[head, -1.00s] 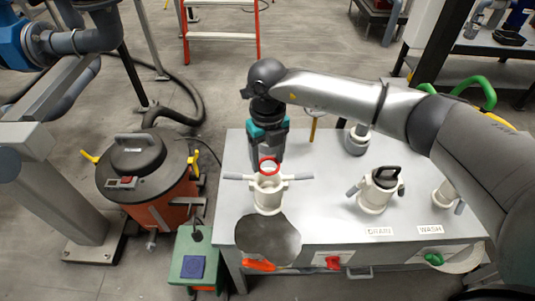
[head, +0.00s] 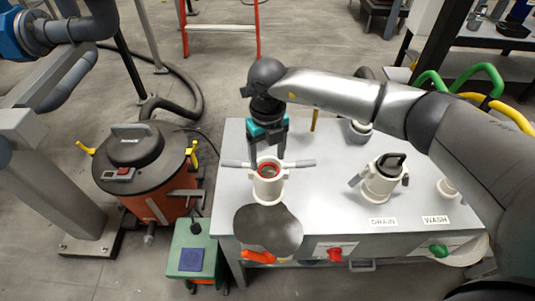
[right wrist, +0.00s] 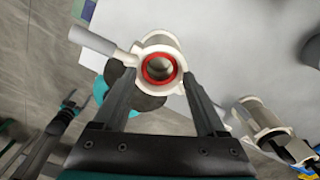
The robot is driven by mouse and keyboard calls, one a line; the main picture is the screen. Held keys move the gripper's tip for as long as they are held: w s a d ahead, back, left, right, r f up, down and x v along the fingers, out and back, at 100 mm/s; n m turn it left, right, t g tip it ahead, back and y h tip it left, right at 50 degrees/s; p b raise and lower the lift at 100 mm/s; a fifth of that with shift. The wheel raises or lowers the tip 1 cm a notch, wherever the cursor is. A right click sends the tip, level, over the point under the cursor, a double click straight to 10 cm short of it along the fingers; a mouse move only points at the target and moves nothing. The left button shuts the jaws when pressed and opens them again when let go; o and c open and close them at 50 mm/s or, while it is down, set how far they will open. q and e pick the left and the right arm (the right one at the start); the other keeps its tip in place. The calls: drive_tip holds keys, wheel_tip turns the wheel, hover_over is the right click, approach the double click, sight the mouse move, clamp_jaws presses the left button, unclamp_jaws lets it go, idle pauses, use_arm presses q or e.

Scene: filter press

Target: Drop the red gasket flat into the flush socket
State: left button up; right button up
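The red gasket (head: 267,170) lies inside the mouth of the white flush socket (head: 268,190). In the right wrist view the gasket (right wrist: 159,69) looks flat and roughly centred in the socket's round opening (right wrist: 143,44). My right gripper (head: 268,163) is over the socket with its fingers spread. In the right wrist view the open fingers (right wrist: 160,85) stand on either side of the socket mouth, clear of the gasket. How deep the gasket sits is hard to tell. My left gripper does not show in the head view.
The socket's side handles (head: 301,163) stick out on both sides. A dark round plate (head: 268,228) is in front. Another white fitting (head: 381,185) stands to the right on the grey bench (head: 330,205). A lidded drum (head: 133,160) and a green box (head: 188,240) stand left.

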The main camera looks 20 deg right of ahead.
drive_tip(key=o, duration=0.3)
drive_tip(key=shift+o, duration=0.2)
